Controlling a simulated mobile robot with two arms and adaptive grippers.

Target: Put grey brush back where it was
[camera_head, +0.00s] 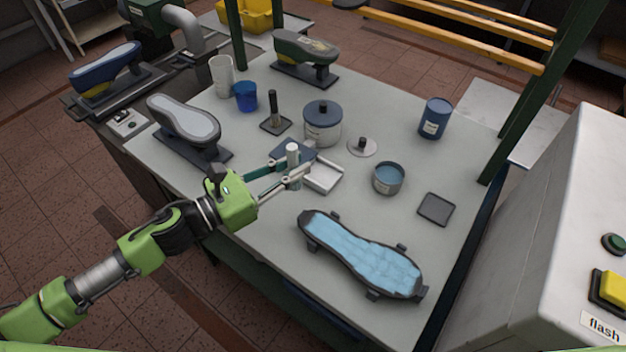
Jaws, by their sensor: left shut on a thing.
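My left gripper (297,169) reaches in from the left over the middle of the table. It is shut on the grey brush (293,152), whose light grey handle stands upright between the fingers. The brush's lower end is hidden by the fingers. A dark blue-grey square pad (284,146) lies just behind the brush, and a shallow white tray (325,178) lies just to its right. I cannot tell whether the brush touches either one. Another brush with a dark handle (273,105) stands upright on a dark square pad farther back. My right gripper is out of view.
A blue-coated sole (362,256) lies in front, and a grey shoe last (185,122) is at left. The table (250,270) is clear at front left.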

